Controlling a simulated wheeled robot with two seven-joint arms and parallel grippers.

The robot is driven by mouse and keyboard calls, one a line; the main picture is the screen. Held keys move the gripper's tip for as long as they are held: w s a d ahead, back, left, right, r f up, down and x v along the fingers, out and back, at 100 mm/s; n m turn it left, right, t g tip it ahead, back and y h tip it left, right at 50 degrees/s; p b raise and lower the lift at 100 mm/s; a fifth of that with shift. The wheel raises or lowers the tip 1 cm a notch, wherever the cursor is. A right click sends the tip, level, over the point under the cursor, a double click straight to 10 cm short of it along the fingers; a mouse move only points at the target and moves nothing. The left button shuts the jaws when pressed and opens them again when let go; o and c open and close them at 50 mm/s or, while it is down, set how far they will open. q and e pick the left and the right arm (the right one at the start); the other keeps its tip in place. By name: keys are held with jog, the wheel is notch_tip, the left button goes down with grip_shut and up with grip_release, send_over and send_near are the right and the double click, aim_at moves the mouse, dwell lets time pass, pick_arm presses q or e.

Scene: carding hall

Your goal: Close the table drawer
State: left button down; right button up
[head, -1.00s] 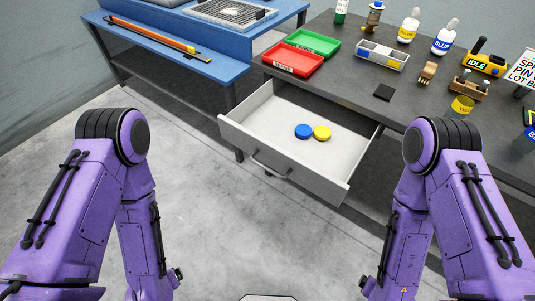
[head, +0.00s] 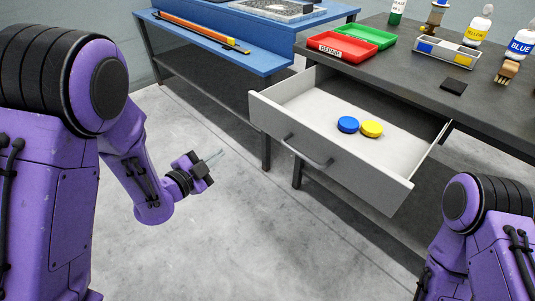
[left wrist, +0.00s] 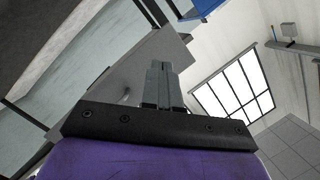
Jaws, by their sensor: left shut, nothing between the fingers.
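The table drawer (head: 345,168) is pulled well out of the dark table (head: 480,100). It is pale grey, with a bar handle (head: 304,152) on its front panel. My right gripper is out of view.
A blue bench (head: 225,52) with a lower shelf stands to the left of the table. A red tray (head: 345,48), a green tray (head: 368,37) and several bottles stand on the tabletop. The floor in front of the drawer is clear.

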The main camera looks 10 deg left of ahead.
pick_arm(q)
notch_tip(320, 180, up, 3)
jog(key=s+d+m+h, duration=0.1)
jog(key=d+m+h, duration=0.25)
jog(key=m, duration=0.45)
jog(key=m+p, duration=0.3)
jog(key=p, duration=0.1)
send_near(273, 123)
jog(key=shift+g+h, duration=0.3)
jog(key=shift+h, duration=0.15)
jog(key=x, duration=0.6)
jog(key=shift+w+a+r, duration=0.1)
jog(key=shift+w+a, duration=0.05)
jog(key=shift+a, duration=0.1)
jog(key=shift+w+d, duration=0.25)
jog(key=shift+w, duration=0.1)
jog(key=shift+w, duration=0.1)
